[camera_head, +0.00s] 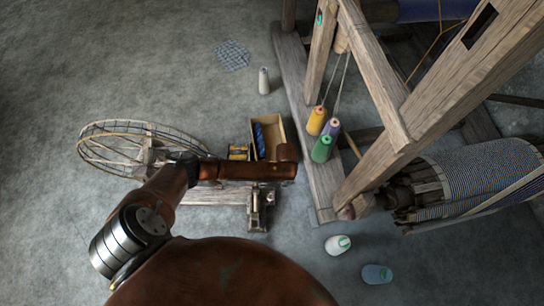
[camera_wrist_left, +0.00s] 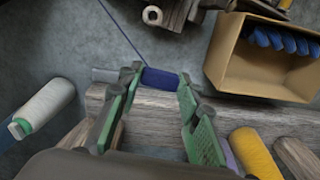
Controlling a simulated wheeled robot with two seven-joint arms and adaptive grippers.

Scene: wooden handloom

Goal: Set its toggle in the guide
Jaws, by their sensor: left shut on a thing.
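My left gripper (camera_wrist_left: 158,84) has green fingers closed about a small dark blue cylinder (camera_wrist_left: 160,78). It lies crosswise between the fingertips, and a thin blue thread runs up and left from it. I cannot tell whether this cylinder is the toggle. A grey rod end (camera_wrist_left: 103,74) shows just left of the fingertips. I cannot pick out the guide for certain. A small pale ring (camera_wrist_left: 152,15) shows at the top of the wrist view. My right gripper is not in view.
An open box (camera_head: 279,135) of blue bobbins stands beside the loom's base beam (camera_head: 318,165). Yellow (camera_head: 316,120), purple (camera_head: 332,128) and green (camera_head: 322,148) cones stand close together. A white cone (camera_head: 264,80) stands behind. The wire reel (camera_head: 112,145) is left. Floor is clear at far left.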

